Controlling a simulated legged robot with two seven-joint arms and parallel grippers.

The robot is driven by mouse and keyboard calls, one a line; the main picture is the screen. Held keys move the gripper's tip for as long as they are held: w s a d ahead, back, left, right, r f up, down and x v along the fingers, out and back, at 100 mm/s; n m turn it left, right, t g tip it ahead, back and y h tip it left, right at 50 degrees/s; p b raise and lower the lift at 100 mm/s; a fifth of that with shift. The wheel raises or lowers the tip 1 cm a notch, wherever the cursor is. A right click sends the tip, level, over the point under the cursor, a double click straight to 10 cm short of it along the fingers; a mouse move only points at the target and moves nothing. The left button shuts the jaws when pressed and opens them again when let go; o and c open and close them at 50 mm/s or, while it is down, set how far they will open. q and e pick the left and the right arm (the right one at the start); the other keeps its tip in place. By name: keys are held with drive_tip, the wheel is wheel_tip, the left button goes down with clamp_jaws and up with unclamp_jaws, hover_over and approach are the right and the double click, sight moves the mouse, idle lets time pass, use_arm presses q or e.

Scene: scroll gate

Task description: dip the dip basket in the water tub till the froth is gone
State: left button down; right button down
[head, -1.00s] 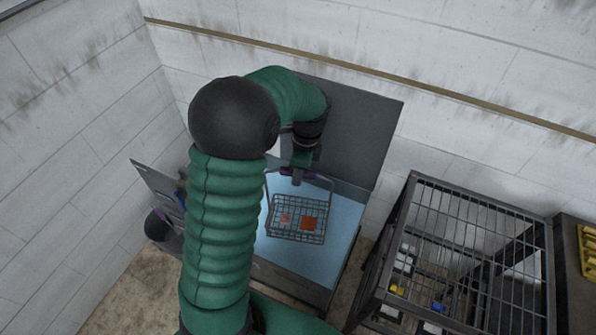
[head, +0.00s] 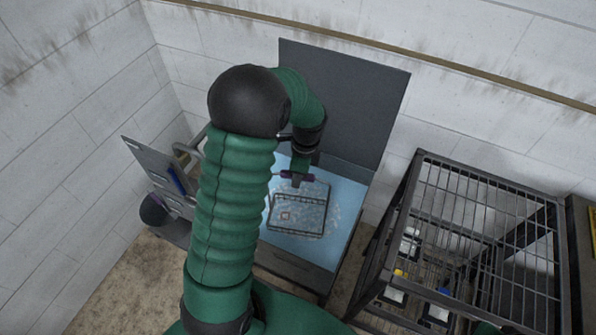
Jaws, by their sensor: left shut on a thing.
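The water tub (head: 345,222) is a grey bench-like tub filled with light blue water, in the middle of the head view. The wire dip basket (head: 297,213) sits down in the water, with pale froth or ripples over and around it. A small reddish piece (head: 285,215) shows faintly inside the basket. My left gripper (head: 294,180) is just above the water, shut on the purple-gripped handle at the basket's top. My left arm hides the tub's left part. My right gripper is not in view.
A dark wire cage (head: 475,220) with several small items inside stands to the right of the tub. A grey panel (head: 345,100) rises behind the tub. A grey board (head: 155,165) stands at the left. Bare floor (head: 120,285) shows at the lower left.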

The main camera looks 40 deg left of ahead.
use_arm(q)
wheel_tip(320, 180, down, 13)
drive_tip(key=b, duration=0.6)
drive_tip(key=shift+f, duration=0.1)
idle(6.7)
